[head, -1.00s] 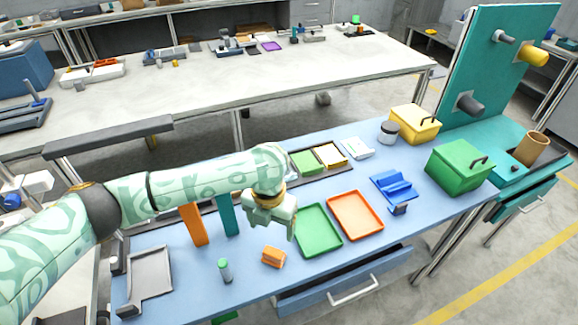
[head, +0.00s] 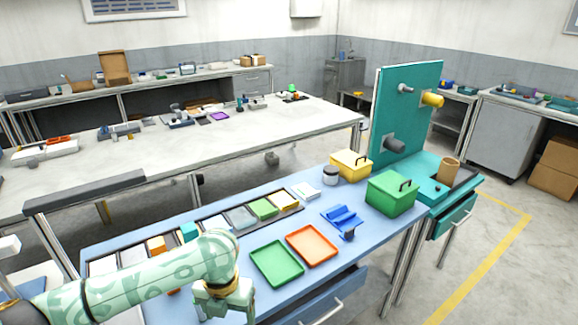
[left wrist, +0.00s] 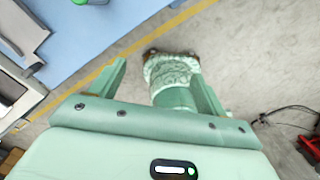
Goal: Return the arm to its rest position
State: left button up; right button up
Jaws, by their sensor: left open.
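My left arm (head: 150,278) comes in from the lower left in the head view, bent down at the wrist. My left gripper (head: 225,312) hangs near the front edge of the blue table (head: 295,275), left of and nearer than the green tray (head: 277,264). In the left wrist view the gripper (left wrist: 160,72) has its two fingers spread, with nothing held between them. Below it are grey floor and a patterned green part of my own body. My right gripper is in neither view.
An orange tray (head: 311,245) lies beside the green one. A blue holder (head: 342,217), green box (head: 391,193) and yellow box (head: 350,165) stand to the right. A teal pegboard (head: 408,105) rises behind. The drawer (head: 325,302) juts from the table's front.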

pick_arm(q)
jog(key=s+d+f+n+t+h, duration=0.2)
jog(key=s+d+n+t+h, duration=0.15)
jog(key=s+d+n, duration=0.55)
jog(key=s+a+r+n+t+y, duration=0.1)
jog(key=s+a+n+y, duration=0.35)
jog(key=a+n, duration=0.75)
jog(key=s+a+r+n+t+y, duration=0.2)
jog(key=s+a+n+y, duration=0.25)
jog(key=a+n, duration=0.75)
jog(key=s+d+f+m+g+h, duration=0.1)
jog(key=s+f+h, duration=0.1)
jog(key=f, duration=1.1)
jog(key=s+d+f+m+g+h, duration=0.1)
jog(key=s+d+f+g+h, duration=0.15)
jog(key=f, duration=1.05)
jog(key=s+f+n+g, duration=0.2)
jog(key=s+f+n, duration=0.1)
jog(key=s+f, duration=1.2)
jog(key=s, duration=0.3)
jog(key=shift+s+a+f+h, duration=0.15)
jog(key=shift+s+a+h, duration=0.05)
jog(key=shift+a+h, duration=0.2)
